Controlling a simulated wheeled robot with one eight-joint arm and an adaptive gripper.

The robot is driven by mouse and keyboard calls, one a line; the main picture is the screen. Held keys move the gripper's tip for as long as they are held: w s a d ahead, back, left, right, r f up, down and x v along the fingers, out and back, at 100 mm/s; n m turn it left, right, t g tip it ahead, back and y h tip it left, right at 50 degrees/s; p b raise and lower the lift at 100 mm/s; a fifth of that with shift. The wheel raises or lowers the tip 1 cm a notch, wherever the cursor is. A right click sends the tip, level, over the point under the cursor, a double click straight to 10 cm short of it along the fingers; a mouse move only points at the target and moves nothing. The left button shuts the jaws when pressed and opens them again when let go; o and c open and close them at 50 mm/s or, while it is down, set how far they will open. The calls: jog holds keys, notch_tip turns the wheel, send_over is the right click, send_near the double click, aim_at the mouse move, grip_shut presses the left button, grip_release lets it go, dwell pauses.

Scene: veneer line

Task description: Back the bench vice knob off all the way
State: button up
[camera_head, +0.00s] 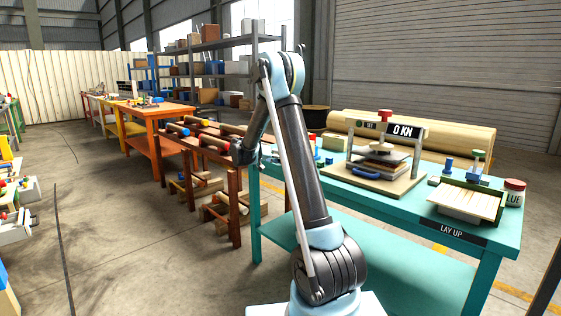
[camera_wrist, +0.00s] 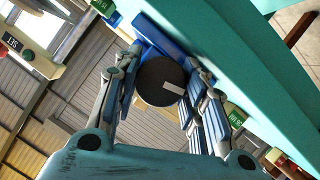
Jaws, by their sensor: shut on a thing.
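The vice knob is a dark grey disc (camera_wrist: 155,80) with a pale bar mark on its face, in the middle of the wrist view. Behind it is the blue body of the bench vice (camera_wrist: 158,38), at the edge of the teal bench. My gripper (camera_wrist: 164,66) has its jointed fingers on both sides of the knob and is shut on it. In the head view my gripper (camera_head: 243,153) is at the left end of the teal bench, partly behind my arm. The knob and vice cannot be made out there.
The teal bench (camera_head: 476,241) carries a press (camera_head: 411,153) reading 0 KN, a tray of pale strips (camera_head: 468,203) and a red-lidded pot (camera_head: 514,192). A brown rack with rolls (camera_head: 236,205) stands close left of my gripper. Open floor lies further left.

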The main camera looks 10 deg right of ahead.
jog(key=o, duration=1.1)
jog(key=shift+c, duration=0.2)
jog(key=v, duration=1.2)
jog(key=shift+w, duration=0.1)
